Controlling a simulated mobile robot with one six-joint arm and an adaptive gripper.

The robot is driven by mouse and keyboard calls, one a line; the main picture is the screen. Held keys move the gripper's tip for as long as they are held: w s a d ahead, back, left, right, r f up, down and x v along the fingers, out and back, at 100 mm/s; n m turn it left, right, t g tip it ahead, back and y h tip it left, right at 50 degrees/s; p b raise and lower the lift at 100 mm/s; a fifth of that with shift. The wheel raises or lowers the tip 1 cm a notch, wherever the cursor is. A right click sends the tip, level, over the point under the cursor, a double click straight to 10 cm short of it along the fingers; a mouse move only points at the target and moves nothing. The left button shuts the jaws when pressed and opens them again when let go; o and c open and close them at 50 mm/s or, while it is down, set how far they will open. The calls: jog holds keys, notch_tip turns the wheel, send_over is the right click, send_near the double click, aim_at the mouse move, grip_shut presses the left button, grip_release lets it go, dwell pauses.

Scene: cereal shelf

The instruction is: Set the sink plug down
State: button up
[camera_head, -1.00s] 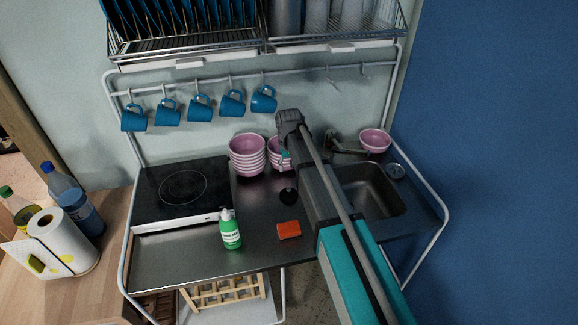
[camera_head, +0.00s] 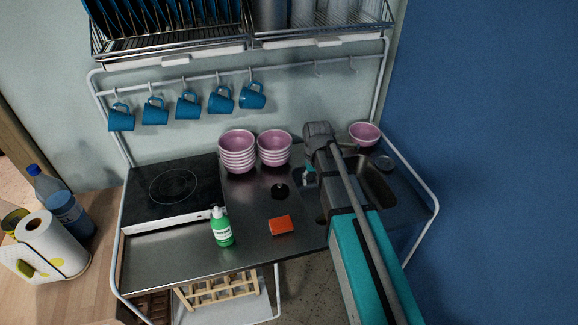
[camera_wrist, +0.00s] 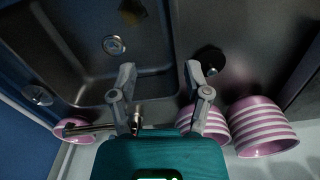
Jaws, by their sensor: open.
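A black round piece, which looks like the sink plug (camera_head: 280,190), lies on the steel counter left of the sink, in front of the pink bowls. It also shows in the wrist view (camera_wrist: 210,60), dark and beyond my right-hand finger. The black piece is apart from the fingers. In the head view my arm hides most of the gripper. The sink basin (camera_wrist: 85,70) has a round metal drain (camera_wrist: 114,45) and a brown patch or object (camera_wrist: 131,12).
Two stacks of pink bowls (camera_head: 238,152) (camera_head: 274,148) stand behind the black piece. A single pink bowl (camera_head: 364,134) and a metal disc (camera_head: 383,162) sit by the sink, near the tap (camera_wrist: 90,128). An orange sponge (camera_head: 281,225), green bottle (camera_head: 221,228) and hob (camera_head: 172,188) are left.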

jog(key=s+d+m, duration=0.2)
jog(key=s+d, duration=0.9)
jog(key=s, duration=0.2)
jog(key=shift+s+d, duration=0.2)
jog(key=shift+s, duration=0.2)
